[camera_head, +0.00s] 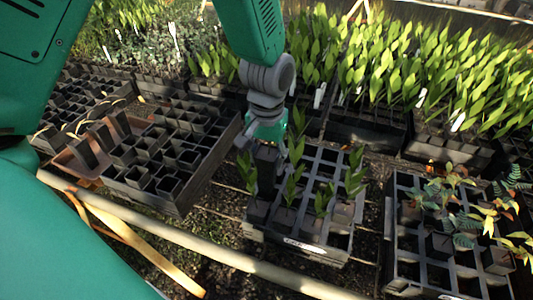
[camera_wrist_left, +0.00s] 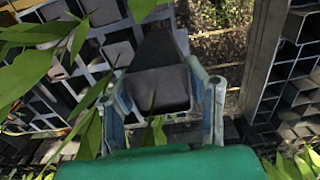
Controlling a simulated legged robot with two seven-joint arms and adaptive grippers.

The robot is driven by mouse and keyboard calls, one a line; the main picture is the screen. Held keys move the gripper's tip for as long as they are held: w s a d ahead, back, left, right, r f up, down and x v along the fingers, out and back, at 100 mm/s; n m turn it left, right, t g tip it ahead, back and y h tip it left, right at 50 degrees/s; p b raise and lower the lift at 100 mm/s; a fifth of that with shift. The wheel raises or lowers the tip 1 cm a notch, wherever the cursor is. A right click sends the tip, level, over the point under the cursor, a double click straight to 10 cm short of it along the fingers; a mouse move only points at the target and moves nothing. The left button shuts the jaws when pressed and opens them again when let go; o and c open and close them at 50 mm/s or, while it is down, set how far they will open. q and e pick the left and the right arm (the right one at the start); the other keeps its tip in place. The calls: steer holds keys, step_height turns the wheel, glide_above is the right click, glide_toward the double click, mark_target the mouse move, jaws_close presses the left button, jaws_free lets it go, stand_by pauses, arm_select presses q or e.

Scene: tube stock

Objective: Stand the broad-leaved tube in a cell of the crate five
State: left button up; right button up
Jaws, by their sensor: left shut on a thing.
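My left gripper (camera_head: 267,128) is shut on a dark square tube (camera_head: 266,168) over the left part of a black crate (camera_head: 340,254). The tube stands roughly upright; I cannot tell whether its lower end is inside a cell. In the left wrist view the tube (camera_wrist_left: 160,88) is between the two fingers (camera_wrist_left: 162,108). Green leaves (camera_wrist_left: 95,70) show beside it, but which plant they belong to is unclear. The crate has several leafy tubes in its near cells and some empty cells. Its front label (camera_head: 303,246) is unreadable. My right gripper is out of view.
A crate of mostly bare tubes (camera_head: 180,200) stands left. A crate with reddish and fern-like plants (camera_head: 408,272) stands right. Dense rows of leafy plants (camera_head: 420,70) fill the back. A pale rail (camera_head: 200,245) crosses in front.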

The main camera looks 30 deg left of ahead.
arm_select(q)
steer(key=shift+w+d+f+b, duration=0.1)
steer(key=shift+d+f+b, duration=0.1)
steer(key=shift+f+b, duration=0.25)
steer(key=shift+w+d+f+b, duration=0.1)
steer(key=shift+d+f+b, duration=0.1)
steer(key=shift+f+b, duration=0.15)
steer(key=shift+s+a, duration=0.15)
steer(key=shift+a, duration=0.3)
steer(key=shift+a+f+p, duration=0.25)
steer(key=shift+a+p, duration=0.15)
steer(key=shift+d, duration=0.4)
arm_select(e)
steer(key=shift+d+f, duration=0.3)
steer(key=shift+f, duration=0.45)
arm_select(q)
steer(key=shift+a+p, duration=0.1)
steer(key=shift+p, duration=0.3)
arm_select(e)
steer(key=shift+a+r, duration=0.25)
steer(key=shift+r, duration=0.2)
arm_select(q)
steer(key=shift+d, duration=0.25)
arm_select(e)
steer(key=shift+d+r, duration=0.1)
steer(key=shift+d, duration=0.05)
